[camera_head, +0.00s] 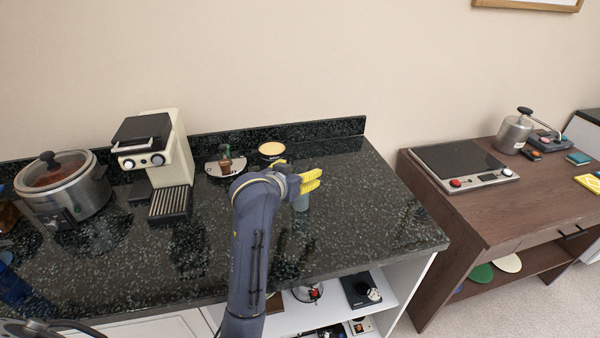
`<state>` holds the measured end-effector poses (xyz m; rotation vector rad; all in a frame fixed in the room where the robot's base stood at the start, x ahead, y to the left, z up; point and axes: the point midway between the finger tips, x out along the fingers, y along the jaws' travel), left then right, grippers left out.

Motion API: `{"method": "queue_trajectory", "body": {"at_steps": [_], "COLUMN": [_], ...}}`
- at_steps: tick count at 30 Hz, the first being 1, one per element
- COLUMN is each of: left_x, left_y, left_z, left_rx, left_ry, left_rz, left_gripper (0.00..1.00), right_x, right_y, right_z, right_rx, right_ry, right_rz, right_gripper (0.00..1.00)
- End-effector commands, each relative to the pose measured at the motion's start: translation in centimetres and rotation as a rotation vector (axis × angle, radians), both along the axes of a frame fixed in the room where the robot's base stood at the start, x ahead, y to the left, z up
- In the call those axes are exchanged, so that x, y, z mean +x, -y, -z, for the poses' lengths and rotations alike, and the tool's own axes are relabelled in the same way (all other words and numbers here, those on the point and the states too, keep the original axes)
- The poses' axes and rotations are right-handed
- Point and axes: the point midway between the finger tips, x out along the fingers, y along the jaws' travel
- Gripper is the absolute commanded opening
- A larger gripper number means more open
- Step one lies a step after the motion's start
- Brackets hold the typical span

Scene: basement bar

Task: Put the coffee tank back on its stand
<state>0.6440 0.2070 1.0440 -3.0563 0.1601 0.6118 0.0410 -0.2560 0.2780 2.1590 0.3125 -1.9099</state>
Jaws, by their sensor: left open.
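My left gripper (311,181), with yellow fingers, is over the dark speckled counter (345,225) and points right. It is open, with a narrow gap between its fingers. A cream coffee machine (168,150) with a black top and a ribbed drip tray (170,203) stands on the counter, left of the gripper. I cannot tell for certain which thing is the stand. My right gripper is not in view.
A slow cooker (68,190) stands at the far left. A semicircular board (225,167) with a small bottle and a round yellow-topped item (272,149) are behind my arm. The counter's right end is clear. A brown desk (500,210) with a hotplate (462,162) and metal pot (513,134) stands right.

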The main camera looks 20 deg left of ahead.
Motion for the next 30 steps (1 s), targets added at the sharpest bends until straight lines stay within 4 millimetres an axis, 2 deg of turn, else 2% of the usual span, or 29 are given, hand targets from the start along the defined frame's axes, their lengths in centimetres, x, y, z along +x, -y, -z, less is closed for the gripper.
{"method": "queue_trajectory", "body": {"at_steps": [6,12,13,30], "left_x": [-2.9,-4.8,-5.0,-5.6], "left_y": [-0.3,-0.5,-0.5,-0.6], "left_z": [-1.3,-2.0,-2.1,-2.3], "left_rx": [0.000,0.000,0.000,0.001], "left_ry": [0.003,0.001,0.001,0.000], "left_rz": [0.000,0.000,0.000,0.000], "left_gripper": [0.74,0.74,0.79,0.79], "right_x": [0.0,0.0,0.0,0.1], "right_y": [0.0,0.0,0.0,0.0], "right_z": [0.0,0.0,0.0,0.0], "right_rx": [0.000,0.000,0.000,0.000], "right_ry": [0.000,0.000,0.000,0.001], "right_rz": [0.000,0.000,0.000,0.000], "right_gripper": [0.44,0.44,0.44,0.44]}}
